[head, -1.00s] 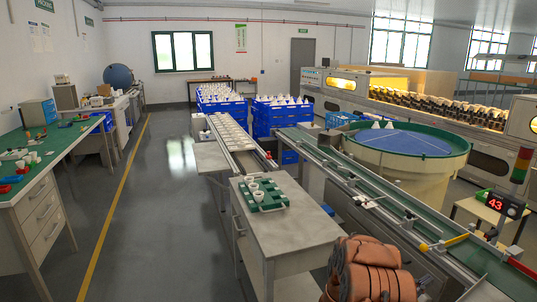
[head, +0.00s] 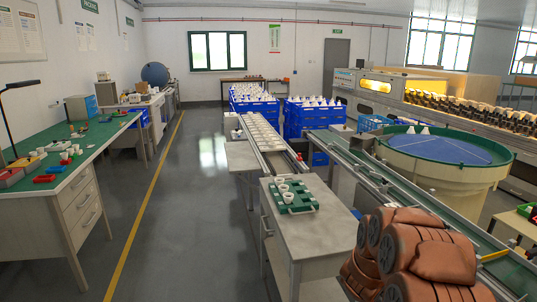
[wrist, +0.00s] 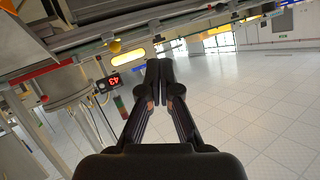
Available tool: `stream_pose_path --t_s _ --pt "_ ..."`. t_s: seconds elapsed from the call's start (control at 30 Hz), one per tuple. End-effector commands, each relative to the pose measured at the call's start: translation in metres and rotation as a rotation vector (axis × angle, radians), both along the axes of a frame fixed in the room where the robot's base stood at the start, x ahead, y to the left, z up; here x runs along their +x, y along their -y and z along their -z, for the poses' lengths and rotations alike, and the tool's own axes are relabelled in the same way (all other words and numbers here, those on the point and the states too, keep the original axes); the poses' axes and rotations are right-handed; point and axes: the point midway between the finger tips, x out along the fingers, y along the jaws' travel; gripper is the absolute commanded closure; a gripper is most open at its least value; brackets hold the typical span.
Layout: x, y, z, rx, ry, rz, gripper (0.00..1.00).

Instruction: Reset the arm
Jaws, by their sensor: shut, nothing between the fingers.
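My gripper (wrist: 160,85) shows in the wrist view, its two dark fingers together and nothing between them. It is over open tiled floor, apart from any object. In the head view, an orange-brown jointed part of my arm, folded, fills the lower right corner; my gripper is not visible there.
A grey cabinet (head: 335,240) with a green tray (head: 300,203) of white cups stands ahead. A conveyor (head: 372,180) and round tub (head: 450,185) are at right. A green-topped bench (head: 95,150) is at left. The grey floor (head: 185,225) between is clear. The wrist view shows a red "43" display (wrist: 108,83).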

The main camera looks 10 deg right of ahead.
Motion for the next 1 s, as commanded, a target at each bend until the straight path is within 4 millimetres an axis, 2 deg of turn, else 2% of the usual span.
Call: stream_pose_path --t_s 0.1,0.2,0.33,0.47,0.57,0.7,0.87,1.0 --pt "0.014 -0.043 -0.016 0.104 -0.022 -0.125 1.00" --pt "0.019 -0.081 -0.028 0.181 -0.054 -0.233 1.00" --pt "0.016 -0.132 -0.043 0.268 -0.114 -0.374 1.00" --pt "-0.001 -0.181 -0.058 0.339 -0.193 -0.511 1.00" --pt "-0.021 -0.215 -0.068 0.384 -0.265 -0.611 1.00" --pt "-0.059 -0.256 -0.081 0.430 -0.378 -0.741 1.00" --pt "-0.115 -0.292 -0.095 0.466 -0.528 -0.869 1.00" --pt "-0.171 -0.311 -0.105 0.480 -0.672 -0.959 1.00"
